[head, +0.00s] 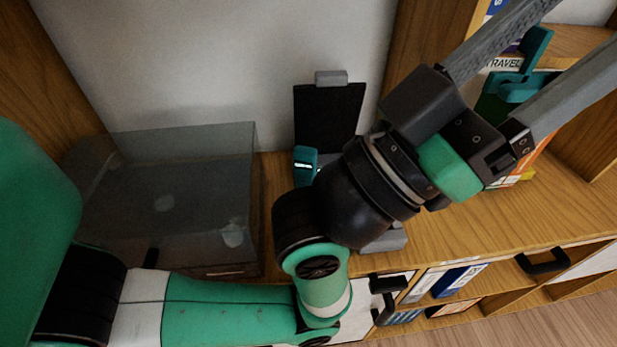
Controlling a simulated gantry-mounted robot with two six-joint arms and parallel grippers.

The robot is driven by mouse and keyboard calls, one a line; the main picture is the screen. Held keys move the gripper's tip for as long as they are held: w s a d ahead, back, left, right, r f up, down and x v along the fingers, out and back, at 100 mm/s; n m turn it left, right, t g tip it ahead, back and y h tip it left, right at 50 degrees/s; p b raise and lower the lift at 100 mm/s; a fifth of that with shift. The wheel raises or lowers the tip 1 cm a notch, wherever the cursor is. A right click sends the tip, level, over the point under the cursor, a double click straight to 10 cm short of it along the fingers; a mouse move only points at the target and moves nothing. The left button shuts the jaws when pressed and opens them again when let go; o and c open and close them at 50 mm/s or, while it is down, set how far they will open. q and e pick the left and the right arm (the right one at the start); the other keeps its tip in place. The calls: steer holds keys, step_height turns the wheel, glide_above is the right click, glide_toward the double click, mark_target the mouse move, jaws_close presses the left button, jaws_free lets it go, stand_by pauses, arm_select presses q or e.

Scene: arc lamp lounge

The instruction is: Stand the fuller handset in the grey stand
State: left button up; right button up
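A black upright panel with a grey block on top (329,112) stands against the back wall. A teal piece with a lit white bar (305,166) is low in front of it; it looks like a handset, but my wrist hides its surroundings. A grey base (390,239) shows partly below my wrist; I cannot tell whether it is the grey stand. My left gripper (585,25) is at the upper right, its grey fingers wide apart and their tips cut off by the frame edge. My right gripper is not in view.
A smoky see-through box (170,195) stands at the left. Beyond my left fingers are a teal bracket-like thing (522,82) and a "TRAVEL" book (503,63). The wooden top (545,215) is clear at the right. A black handle (543,262) juts from the front.

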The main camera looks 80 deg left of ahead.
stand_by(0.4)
arm_select(q)
steer(key=o, duration=0.5)
